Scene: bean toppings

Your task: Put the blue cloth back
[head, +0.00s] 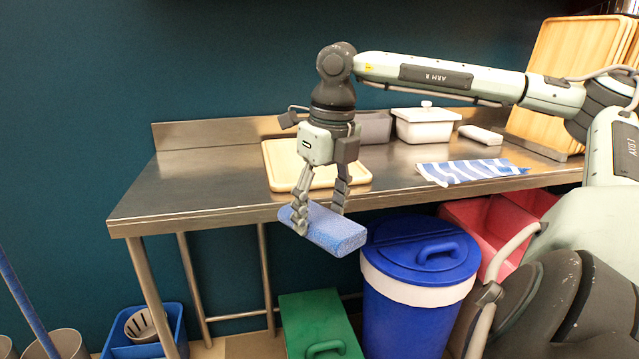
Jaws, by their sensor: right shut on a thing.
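My right gripper (320,218) points down and is shut on the blue cloth (340,233), a thick, speckled, block-like piece. It holds the cloth in the air at the front edge of the steel table (200,187), with the cloth's right end tilted slightly down. The fingers hide part of the cloth's left end. A blue-and-white striped cloth (470,171) lies flat on the table to the right. My left gripper is not in view.
A wooden cutting board (281,178) lies behind the gripper. A white lidded container (426,125) and a grey container (374,128) stand at the back. Below are a blue lidded bin (405,320), a green box (318,316), red bins (480,222) and a blue tub (177,320).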

